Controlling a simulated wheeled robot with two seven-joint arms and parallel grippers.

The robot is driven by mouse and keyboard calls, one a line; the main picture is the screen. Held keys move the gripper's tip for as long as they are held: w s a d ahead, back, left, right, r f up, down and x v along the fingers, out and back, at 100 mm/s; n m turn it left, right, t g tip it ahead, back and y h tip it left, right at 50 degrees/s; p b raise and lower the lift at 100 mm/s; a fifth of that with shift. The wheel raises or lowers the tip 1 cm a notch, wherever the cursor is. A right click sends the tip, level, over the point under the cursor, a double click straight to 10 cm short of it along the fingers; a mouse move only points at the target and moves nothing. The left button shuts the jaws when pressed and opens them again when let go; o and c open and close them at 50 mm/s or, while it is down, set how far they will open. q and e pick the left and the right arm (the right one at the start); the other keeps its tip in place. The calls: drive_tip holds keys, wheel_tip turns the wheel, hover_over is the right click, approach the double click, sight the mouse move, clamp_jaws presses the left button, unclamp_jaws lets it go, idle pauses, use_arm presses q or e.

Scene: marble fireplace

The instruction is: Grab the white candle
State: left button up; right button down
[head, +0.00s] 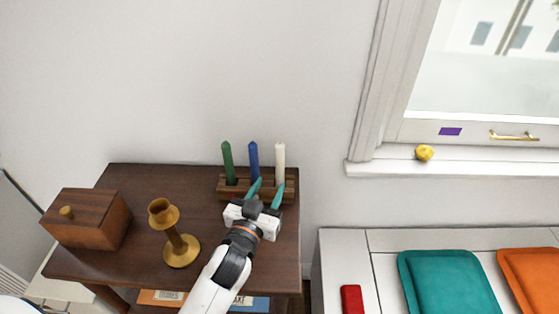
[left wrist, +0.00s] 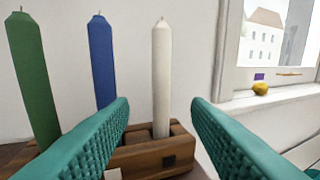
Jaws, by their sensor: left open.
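The white candle (head: 280,163) stands upright at the right end of a wooden candle holder (head: 226,196) on the dark wooden table. In the left wrist view the white candle (left wrist: 161,80) stands between my teal fingers, farther off than their tips. My left gripper (head: 266,188) is open and empty, just in front of the holder. A blue candle (head: 253,161) and a green candle (head: 227,163) stand upright in the same holder, to the left of the white one. My right gripper is not in view.
A brass candlestick (head: 174,238) and a wooden box (head: 88,219) stand on the table (head: 140,184) to the left. A white wall is behind. At right are a window sill with a yellow object (head: 425,153), a red object (head: 352,299) and teal (head: 448,282) and orange cushions (head: 530,278).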

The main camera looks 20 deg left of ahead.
sight(279, 170)
use_arm(q)
drive_tip(key=w, duration=0.4)
drive_tip(key=shift+d+r, duration=0.2)
drive_tip(key=shift+r, duration=0.05)
drive_tip(key=shift+w+f, duration=0.1)
drive_tip(key=shift+w, duration=0.2)
drive_tip(key=shift+w+f+p, duration=0.2)
drive_tip(key=shift+w+p, duration=0.4)
drive_tip(key=shift+w, duration=2.15)
clamp_jaws()
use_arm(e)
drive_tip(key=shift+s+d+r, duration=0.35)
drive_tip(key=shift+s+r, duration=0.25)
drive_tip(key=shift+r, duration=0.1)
